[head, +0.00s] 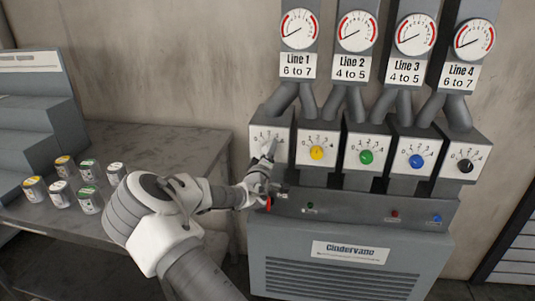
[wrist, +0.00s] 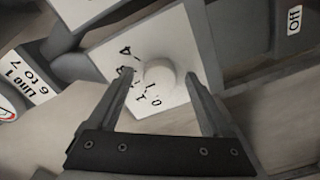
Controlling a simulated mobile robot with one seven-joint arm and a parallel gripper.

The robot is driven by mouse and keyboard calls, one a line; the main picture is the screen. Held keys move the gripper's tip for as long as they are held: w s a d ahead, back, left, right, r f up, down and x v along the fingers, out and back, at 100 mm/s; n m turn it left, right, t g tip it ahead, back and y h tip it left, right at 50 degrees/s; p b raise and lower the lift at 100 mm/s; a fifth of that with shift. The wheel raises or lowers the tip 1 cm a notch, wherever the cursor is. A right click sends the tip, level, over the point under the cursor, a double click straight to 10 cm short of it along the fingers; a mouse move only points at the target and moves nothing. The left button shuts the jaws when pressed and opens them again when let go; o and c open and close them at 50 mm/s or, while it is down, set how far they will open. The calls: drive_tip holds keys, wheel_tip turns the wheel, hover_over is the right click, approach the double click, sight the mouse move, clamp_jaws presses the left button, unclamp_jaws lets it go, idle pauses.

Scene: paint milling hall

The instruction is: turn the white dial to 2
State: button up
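The white dial (wrist: 160,75) is a round white knob on a white panel with a scale running from 0 to 4. It is on the leftmost control box, under the Line 1 gauge. My gripper (wrist: 159,80) is open, with one finger on each side of the knob and a visible gap to it. I cannot tell where the dial's pointer stands; the left finger covers part of the scale.
To the right are a yellow dial (head: 317,153), green dial (head: 366,157), blue dial (head: 416,161) and black dial (head: 465,166). A ledge with a red switch (head: 268,203) and small buttons runs below. Several paint cans stand on the table (head: 165,150) at left.

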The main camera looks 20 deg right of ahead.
drive_tip(key=p+v, duration=0.1)
drive_tip(key=v, duration=1.6)
drive_tip(key=shift+s+p, duration=0.2)
drive_tip(key=shift+p, duration=0.15)
drive_tip(key=shift+a, duration=0.15)
